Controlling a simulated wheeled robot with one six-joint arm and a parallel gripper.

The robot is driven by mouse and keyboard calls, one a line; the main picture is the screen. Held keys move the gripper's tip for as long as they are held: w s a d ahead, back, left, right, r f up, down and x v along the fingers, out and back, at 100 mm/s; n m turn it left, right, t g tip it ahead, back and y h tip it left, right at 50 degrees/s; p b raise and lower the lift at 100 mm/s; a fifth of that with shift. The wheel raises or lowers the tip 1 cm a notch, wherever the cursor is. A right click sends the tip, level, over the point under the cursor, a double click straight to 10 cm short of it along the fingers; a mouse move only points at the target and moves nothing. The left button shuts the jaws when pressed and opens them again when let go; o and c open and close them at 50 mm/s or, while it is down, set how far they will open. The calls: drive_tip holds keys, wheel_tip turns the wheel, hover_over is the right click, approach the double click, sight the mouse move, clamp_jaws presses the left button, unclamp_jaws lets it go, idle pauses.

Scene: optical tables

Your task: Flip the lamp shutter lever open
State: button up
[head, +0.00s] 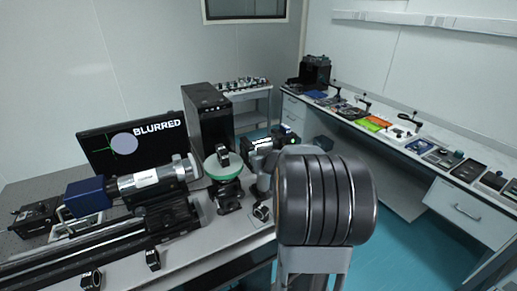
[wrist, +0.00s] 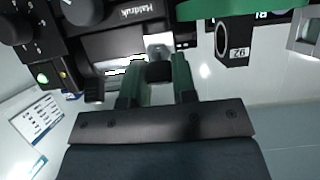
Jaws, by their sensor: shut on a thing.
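The lamp housing (head: 262,144) is a dark box with a lit face, standing behind my arm in the head view. The wrist view shows its dark body (wrist: 122,17) upside down, with a bright slot and a green light at the left. My gripper (wrist: 156,78) is at the housing's face, its two greenish fingers closed around a small dark block, the shutter lever (wrist: 159,71). A pale metal mount shows just beyond the lever. My fingertips cannot be made out in the head view.
A monitor (head: 134,143) reads "BLURRED". A green-topped round stage (head: 222,167) stands close left of my arm, beside a long lens barrel (head: 152,180). A black computer tower (head: 207,114) stands behind. The right bench (head: 437,137) carries small items; teal floor lies between.

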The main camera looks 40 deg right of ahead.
drive_tip(key=shift+w+r+g+p, duration=0.2)
drive_tip(key=shift+g+p, duration=0.1)
drive_tip(key=shift+g, duration=1)
drive_tip(key=o, duration=0.9)
drive_tip(key=shift+r, duration=0.1)
drive_tip(key=v, duration=1.3)
drive_tip(key=shift+s+d+r, duration=0.15)
drive_tip(key=shift+s+r, duration=0.1)
drive_tip(key=shift+s, duration=0.1)
